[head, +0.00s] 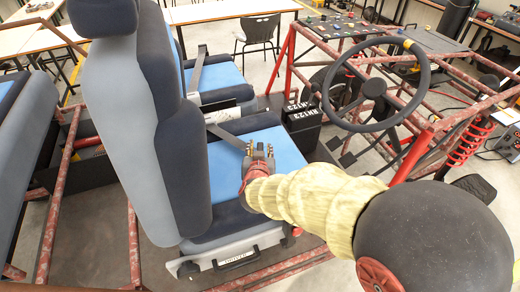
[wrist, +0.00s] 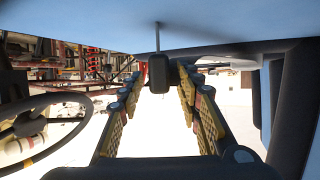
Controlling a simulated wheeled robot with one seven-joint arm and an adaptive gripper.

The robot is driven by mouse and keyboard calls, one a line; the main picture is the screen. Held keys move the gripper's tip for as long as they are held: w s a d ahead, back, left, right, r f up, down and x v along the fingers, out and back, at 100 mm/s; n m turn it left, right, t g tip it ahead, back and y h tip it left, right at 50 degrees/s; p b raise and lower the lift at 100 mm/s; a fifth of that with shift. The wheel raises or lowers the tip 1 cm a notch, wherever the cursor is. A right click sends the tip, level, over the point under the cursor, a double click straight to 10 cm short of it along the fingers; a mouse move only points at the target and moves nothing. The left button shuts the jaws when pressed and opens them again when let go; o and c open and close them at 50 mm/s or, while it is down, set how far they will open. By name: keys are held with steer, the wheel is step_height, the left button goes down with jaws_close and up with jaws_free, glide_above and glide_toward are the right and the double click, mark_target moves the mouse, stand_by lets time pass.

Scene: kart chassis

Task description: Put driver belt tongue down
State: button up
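The driver seat (head: 262,136) has a blue cushion and a grey and dark blue backrest. A grey belt strap (head: 226,137) runs over the cushion towards my gripper (head: 260,151), which is low over the seat. The wrist view looks upside down, with the blue cushion at the top. There, my gripper (wrist: 160,76) has its two yellow-padded fingers spread apart. A small dark block (wrist: 158,71) on a thin dark stem shows between the tips, with bright gaps beside it. It may be the belt tongue, but I cannot tell for sure. In the head view the fingers hide the strap's end.
The steering wheel (head: 376,85) stands to the right of the seat, and also shows in the wrist view (wrist: 40,124). Black boxes (head: 301,124) stand beyond the cushion. A second seat (head: 217,77) lies behind. Red frame tubes (head: 133,246) surround the seats.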

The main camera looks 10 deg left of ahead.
steer(key=p+v, duration=0.4)
steer(key=v, duration=0.8)
steer(key=s+d+r+g+y, duration=0.2)
steer(key=d+r+g+y, duration=0.1)
steer(key=d+r, duration=0.6)
steer(key=s+d+r+m+g+h, duration=0.1)
steer(key=s+d+g+h, duration=0.3)
steer(key=s+d, duration=1.4)
steer(key=d+r+h, duration=0.1)
steer(key=d, duration=0.1)
steer(key=shift+d+m+g, duration=0.25)
steer(key=shift+m+g, duration=0.05)
steer(key=shift+m, duration=0.1)
